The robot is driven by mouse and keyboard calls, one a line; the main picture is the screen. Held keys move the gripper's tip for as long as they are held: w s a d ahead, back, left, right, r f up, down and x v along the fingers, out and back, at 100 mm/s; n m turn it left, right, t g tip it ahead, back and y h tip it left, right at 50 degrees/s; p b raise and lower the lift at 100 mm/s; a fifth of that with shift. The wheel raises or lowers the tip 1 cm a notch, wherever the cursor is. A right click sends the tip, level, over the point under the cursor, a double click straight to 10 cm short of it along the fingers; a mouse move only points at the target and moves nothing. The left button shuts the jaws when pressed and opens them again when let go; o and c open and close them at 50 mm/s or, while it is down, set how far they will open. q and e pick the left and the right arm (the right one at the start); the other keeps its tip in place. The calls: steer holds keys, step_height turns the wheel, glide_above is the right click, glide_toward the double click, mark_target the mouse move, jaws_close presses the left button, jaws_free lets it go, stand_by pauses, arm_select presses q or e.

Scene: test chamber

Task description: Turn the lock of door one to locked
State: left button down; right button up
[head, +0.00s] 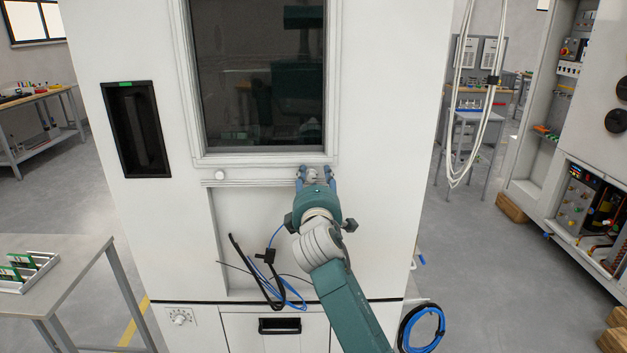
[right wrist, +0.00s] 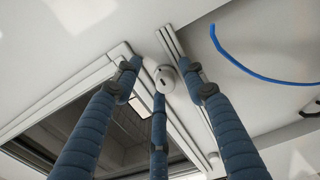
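A white chamber (head: 385,120) with a dark window (head: 262,90) fills the middle of the head view. Two small round pale knobs sit on the strip under the window. The left knob (head: 219,175) is free. The right knob (right wrist: 165,76) has a dark mark on its face and lies between the blue fingers of my right gripper (head: 313,173). The fingers are spread around this knob; I cannot tell whether any touches it. The left knob also shows in the right wrist view (right wrist: 215,161). No label tells which knob belongs to door one. My left gripper is not in view.
A black recessed handle (head: 137,130) is left of the window. Blue and black cables (head: 272,280) hang below my right gripper. A small table (head: 60,270) stands at the left and an open cabinet (head: 590,210) at the right. White cables (head: 465,110) hang beside the chamber.

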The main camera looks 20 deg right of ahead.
steer(key=shift+a+f, duration=0.1)
steer(key=shift+a, duration=0.05)
steer(key=shift+s+a, duration=0.2)
steer(key=shift+s, duration=0.05)
steer(key=v, duration=1.1)
steer(key=shift+s+d, duration=0.2)
